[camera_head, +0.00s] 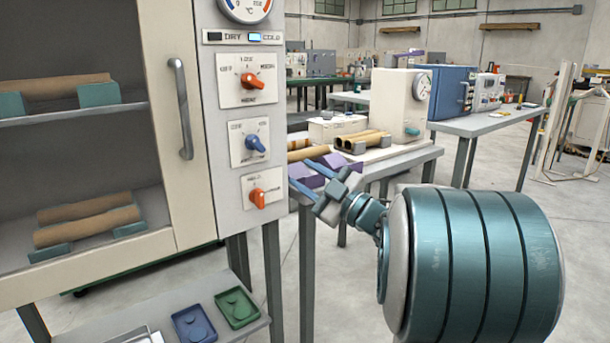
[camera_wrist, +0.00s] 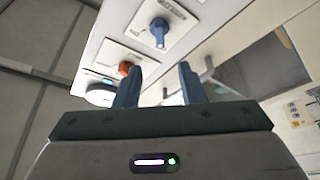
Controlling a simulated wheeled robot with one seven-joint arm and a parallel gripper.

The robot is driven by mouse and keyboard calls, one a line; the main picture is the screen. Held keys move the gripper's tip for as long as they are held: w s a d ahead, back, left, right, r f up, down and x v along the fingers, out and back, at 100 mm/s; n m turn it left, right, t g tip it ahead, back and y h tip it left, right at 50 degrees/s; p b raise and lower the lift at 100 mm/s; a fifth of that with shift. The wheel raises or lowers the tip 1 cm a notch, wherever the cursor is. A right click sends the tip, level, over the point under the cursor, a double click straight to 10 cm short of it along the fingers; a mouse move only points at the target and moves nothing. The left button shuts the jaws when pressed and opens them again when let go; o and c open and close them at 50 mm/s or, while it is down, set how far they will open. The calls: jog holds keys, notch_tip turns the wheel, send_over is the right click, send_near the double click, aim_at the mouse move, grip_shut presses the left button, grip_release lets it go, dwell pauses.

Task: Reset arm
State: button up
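My gripper (camera_head: 302,174) is just right of the front panel of a cream cabinet (camera_head: 183,60), near the height of its lower knobs. Its two blue fingers point toward the panel side. In the wrist view my gripper (camera_wrist: 159,70) has its fingers apart, with a clear gap and nothing held between them. The arm behind it is bent, and its big teal link fills the lower right of the head view. It cannot be told whether the fingers touch the panel, but they look apart from it.
The panel has an upper orange knob (camera_head: 250,80), a blue knob (camera_head: 254,143) and a lower orange knob (camera_head: 258,197). Brown tubes (camera_head: 87,219) lie inside the cabinet. A blue tray (camera_head: 194,323) and green tray (camera_head: 237,308) sit below. Benches stand behind; open floor lies right.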

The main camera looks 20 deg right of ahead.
notch_tip(320, 180, up, 8)
jog(key=s+d+r+m+g+h+p, duration=0.1)
jog(key=s+d+m+g+h+p, duration=0.15)
jog(key=m+h+p, duration=1.2)
jog(key=s+a+g+y+p, duration=0.1)
jog(key=s+a+g+p, duration=0.4)
jog(key=s+p, duration=0.3)
jog(key=s+a+g+y+p, duration=0.2)
jog(key=s+a+g+p, duration=0.3)
jog(key=s, duration=0.9)
jog(key=m+g+p, duration=0.1)
jog(key=g+p, duration=0.1)
jog(key=p, duration=0.1)
jog(key=shift+s+a+g+p, duration=0.2)
jog(key=shift+s+g+p, duration=0.15)
jog(key=shift+s+p, duration=0.05)
